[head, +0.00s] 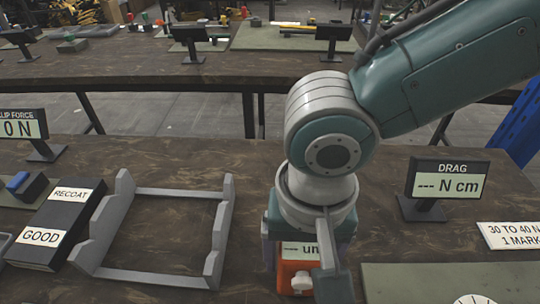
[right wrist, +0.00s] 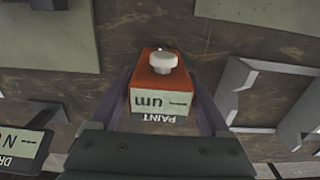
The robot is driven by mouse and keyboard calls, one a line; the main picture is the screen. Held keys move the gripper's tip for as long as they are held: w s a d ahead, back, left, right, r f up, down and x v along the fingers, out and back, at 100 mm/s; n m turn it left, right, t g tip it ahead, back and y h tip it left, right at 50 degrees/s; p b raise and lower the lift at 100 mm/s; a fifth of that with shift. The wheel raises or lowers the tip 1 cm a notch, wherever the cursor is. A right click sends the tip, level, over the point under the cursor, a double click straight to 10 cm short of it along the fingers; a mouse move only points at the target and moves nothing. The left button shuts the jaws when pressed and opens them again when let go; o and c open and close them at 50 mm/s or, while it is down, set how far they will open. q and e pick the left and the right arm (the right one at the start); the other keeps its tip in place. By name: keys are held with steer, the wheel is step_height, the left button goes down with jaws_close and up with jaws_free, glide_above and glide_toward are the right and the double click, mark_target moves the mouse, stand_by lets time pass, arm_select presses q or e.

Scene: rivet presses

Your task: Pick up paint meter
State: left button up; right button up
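The paint meter (head: 288,277) is an orange box with a white knob and a pale display reading "--- um". It stands on the brown table below my right arm in the head view. In the right wrist view the meter (right wrist: 158,80) shows its display, a "PAINT" label and the knob. My right gripper (right wrist: 160,85) has one finger on each side of the meter, with narrow gaps seeming to show beside it, so it looks open around the meter. In the head view the gripper partly hides the meter. My left gripper is not in view.
A grey cradle frame (head: 168,276) lies left of the meter, beside a black box (head: 57,225) marked RECOAT and GOOD. A DRAG display (head: 447,182) and a green mat (head: 420,282) are at the right. Bare table lies behind the cradle.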

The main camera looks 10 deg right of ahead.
steer(key=c, duration=1)
steer(key=shift+c, duration=0.6)
steer(key=shift+r, duration=0.15)
